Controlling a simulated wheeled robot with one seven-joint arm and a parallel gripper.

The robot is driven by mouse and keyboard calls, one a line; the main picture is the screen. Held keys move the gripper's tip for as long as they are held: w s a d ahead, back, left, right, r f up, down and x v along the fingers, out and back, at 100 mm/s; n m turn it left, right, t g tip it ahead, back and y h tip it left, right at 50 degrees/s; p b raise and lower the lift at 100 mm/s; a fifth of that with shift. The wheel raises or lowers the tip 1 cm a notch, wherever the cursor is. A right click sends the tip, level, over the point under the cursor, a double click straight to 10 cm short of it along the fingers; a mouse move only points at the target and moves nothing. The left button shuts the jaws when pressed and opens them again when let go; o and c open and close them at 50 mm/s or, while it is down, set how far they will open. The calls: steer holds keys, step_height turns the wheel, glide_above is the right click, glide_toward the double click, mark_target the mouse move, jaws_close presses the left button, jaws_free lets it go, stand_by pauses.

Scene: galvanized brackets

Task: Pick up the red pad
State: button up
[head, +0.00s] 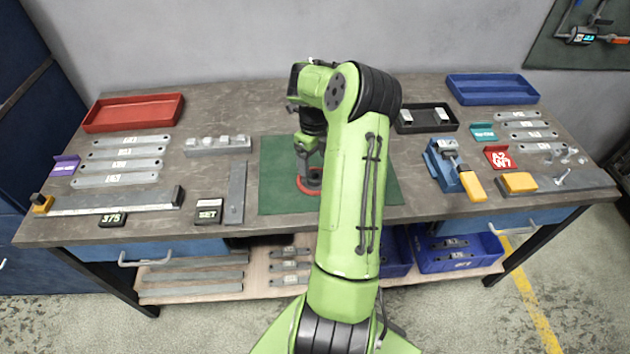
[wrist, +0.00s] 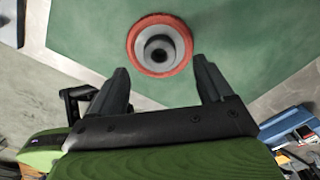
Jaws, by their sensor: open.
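The red pad (wrist: 160,70) shows in the wrist view as a red ring under a round grey piece with a dark centre. It lies on the green mat (wrist: 80,30). In the head view the red pad (head: 303,188) is partly hidden by my gripper and arm. My gripper (wrist: 163,82) is open, with one finger on each side below the pad in the wrist view. The fingers look apart from the pad, and nothing is between them. In the head view my gripper (head: 308,160) hangs over the green mat (head: 275,200).
A red tray (head: 133,112), flat brackets (head: 120,165) and a long bar (head: 110,203) lie on the left. A blue vise (head: 447,165), a black tray (head: 425,118) and a blue tray (head: 492,89) stand on the right. Bare mat surrounds the pad.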

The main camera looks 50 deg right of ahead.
mark_target(315, 176)
step_height(315, 176, down, 6)
steer(key=shift+s+r+b, duration=0.15)
steer(key=shift+b, duration=0.2)
steer(key=shift+r, duration=0.1)
steer(key=c, duration=1.2)
step_height(315, 176, up, 10)
steer(key=shift+p, duration=0.75)
